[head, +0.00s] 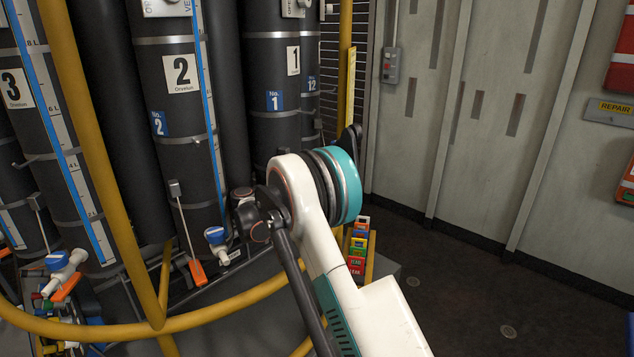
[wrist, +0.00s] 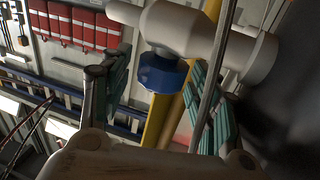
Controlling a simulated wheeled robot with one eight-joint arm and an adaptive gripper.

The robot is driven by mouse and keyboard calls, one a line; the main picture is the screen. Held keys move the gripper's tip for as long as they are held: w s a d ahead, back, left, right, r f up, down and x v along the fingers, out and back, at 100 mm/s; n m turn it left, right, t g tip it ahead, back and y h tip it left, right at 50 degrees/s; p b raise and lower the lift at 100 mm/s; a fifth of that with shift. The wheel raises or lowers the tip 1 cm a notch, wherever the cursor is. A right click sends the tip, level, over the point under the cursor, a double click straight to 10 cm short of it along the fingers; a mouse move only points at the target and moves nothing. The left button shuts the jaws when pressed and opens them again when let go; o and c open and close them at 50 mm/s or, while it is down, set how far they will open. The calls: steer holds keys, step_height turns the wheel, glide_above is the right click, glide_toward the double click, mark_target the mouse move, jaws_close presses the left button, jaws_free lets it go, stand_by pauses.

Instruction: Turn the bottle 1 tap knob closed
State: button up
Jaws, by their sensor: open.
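Bottle 1 is a tall dark cylinder (head: 279,95) with a white "1" label and a blue "No. 1" label in the head view. Its lower part and its tap are hidden behind my arm there. In the wrist view, a white tap body (wrist: 185,28) carries a blue knob (wrist: 163,73). My gripper (wrist: 165,80) is open, with one teal-padded finger on each side of the knob. A gap shows between the knob and each finger; I cannot tell the depth. The gripper itself is hidden in the head view.
Bottle 2 (head: 177,120) stands left of bottle 1, with its own blue-knobbed tap (head: 216,236). A yellow hose (head: 210,312) runs across the front. Colourful blocks (head: 358,245) sit right of my arm. Floor at right (head: 480,290) is mostly clear.

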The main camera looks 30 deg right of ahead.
step_height(320, 180, up, 10)
steer(key=shift+f, duration=0.2)
stand_by(0.3)
